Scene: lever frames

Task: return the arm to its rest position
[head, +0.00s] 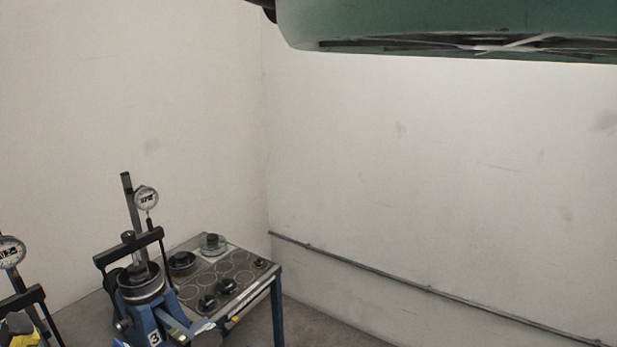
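Neither my arm nor my gripper can be made out in the head view. A blue lever frame (150,315) marked 3 stands at the lower left, with a black yoke, an upright post and a round dial gauge (146,198). A second lever frame (36,298) is cut off by the left edge, and its dial gauge (11,252) shows. A small yellow and dark shape (18,326) sits low at this frame, and I cannot tell what it is.
A blue-legged table (262,287) behind frame 3 holds several dark round weights (208,302) on a top with ring marks. Pale walls meet behind it, with a pipe (400,282) low on the right wall. A large green body (450,22) fills the top right.

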